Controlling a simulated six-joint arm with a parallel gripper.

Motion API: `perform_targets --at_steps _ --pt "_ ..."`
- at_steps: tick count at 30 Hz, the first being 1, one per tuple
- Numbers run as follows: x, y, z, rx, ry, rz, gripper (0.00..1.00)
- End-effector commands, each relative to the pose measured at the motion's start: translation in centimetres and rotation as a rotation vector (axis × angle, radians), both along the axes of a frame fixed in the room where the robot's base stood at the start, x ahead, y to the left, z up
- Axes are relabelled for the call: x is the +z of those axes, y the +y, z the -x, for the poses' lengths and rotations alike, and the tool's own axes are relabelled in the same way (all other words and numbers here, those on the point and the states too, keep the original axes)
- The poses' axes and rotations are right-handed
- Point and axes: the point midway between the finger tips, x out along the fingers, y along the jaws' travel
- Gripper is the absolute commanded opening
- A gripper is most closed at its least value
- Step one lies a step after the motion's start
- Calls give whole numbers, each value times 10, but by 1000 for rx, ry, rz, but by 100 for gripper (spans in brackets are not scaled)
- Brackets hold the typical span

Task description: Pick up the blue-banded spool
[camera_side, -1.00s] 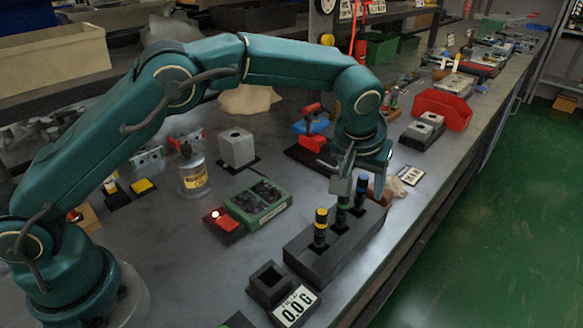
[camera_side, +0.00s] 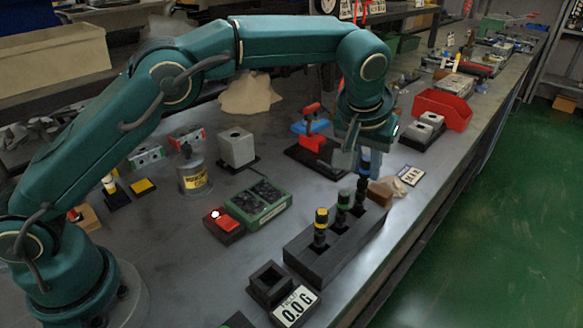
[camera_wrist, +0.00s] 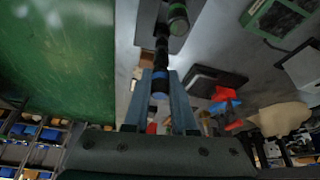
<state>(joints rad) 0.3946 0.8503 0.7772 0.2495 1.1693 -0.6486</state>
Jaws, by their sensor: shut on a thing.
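My gripper (camera_side: 358,160) is shut on the blue-banded spool (camera_side: 362,184), which hangs upright below it at the far end of the black block (camera_side: 310,263). The spool's dark lower part shows above the block; I cannot tell whether its tip is clear of the hole. In the wrist view the blue band of the spool (camera_wrist: 160,85) sits between the two fingers (camera_wrist: 159,106). A green-banded spool (camera_side: 342,203) and a yellow-banded spool (camera_side: 321,218) stand upright in the block. The green-banded spool also shows in the wrist view (camera_wrist: 178,18).
A square black socket (camera_side: 268,280) and a 0.0 G display (camera_side: 295,306) are in front of the block. A green box (camera_side: 258,204) and a red-button box (camera_side: 222,222) lie left. A brown block (camera_side: 380,192) stands close behind right. The table edge runs along the right.

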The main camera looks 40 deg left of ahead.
Motion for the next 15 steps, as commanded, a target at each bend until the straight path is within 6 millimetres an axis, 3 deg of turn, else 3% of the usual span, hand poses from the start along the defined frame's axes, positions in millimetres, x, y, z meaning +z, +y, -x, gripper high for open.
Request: perform_targets --at_steps 7,15 --pt "18 25 4 4 -2 0 0" --pt "51 79 13 8 -5 1 0"
